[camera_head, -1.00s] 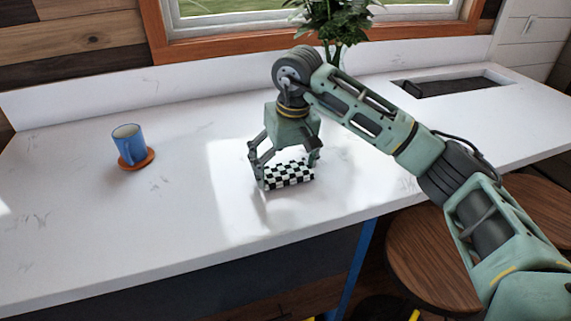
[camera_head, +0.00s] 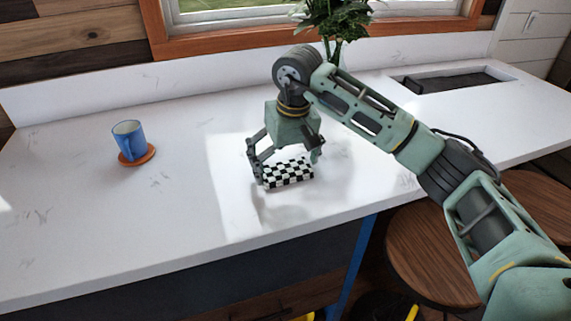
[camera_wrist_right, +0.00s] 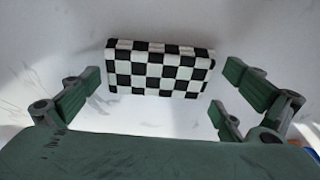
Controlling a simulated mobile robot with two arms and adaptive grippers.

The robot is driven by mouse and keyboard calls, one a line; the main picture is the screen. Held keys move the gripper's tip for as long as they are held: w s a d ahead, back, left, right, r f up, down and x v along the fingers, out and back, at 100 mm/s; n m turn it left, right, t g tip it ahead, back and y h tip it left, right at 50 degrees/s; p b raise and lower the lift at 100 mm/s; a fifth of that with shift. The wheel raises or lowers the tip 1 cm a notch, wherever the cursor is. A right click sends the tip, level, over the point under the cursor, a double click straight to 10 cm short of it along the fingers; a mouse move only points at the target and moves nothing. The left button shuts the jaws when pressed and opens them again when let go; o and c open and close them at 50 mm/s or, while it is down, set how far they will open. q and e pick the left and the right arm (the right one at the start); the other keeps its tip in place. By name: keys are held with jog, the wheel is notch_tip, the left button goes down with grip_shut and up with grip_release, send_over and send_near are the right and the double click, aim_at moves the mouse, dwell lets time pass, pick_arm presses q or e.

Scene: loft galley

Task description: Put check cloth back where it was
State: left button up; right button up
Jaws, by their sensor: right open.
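The check cloth (camera_head: 288,174) is a folded black-and-white checkered block lying on the white countertop (camera_head: 190,215), in a patch of sunlight. My right gripper (camera_head: 287,168) is directly over it, pointing down and open, with a finger toward each end of the cloth. In the right wrist view the cloth (camera_wrist_right: 158,70) lies between and beyond the spread fingers, with a gap on each side, so the fingers are apart from it. My left gripper is not in any view.
A blue mug (camera_head: 128,141) stands on an orange coaster (camera_head: 137,157) at the left. A leafy plant (camera_head: 337,22) is behind my arm by the window. A sink (camera_head: 455,82) is at the back right. Round wooden stools (camera_head: 430,255) stand by the front edge.

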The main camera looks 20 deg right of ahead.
aim_at(290, 172)
notch_tip(290, 172, up, 12)
jog(key=s+b, duration=0.1)
jog(key=shift+s+d+b, duration=0.25)
jog(key=shift+s+b, duration=0.1)
jog(key=shift+b, duration=0.05)
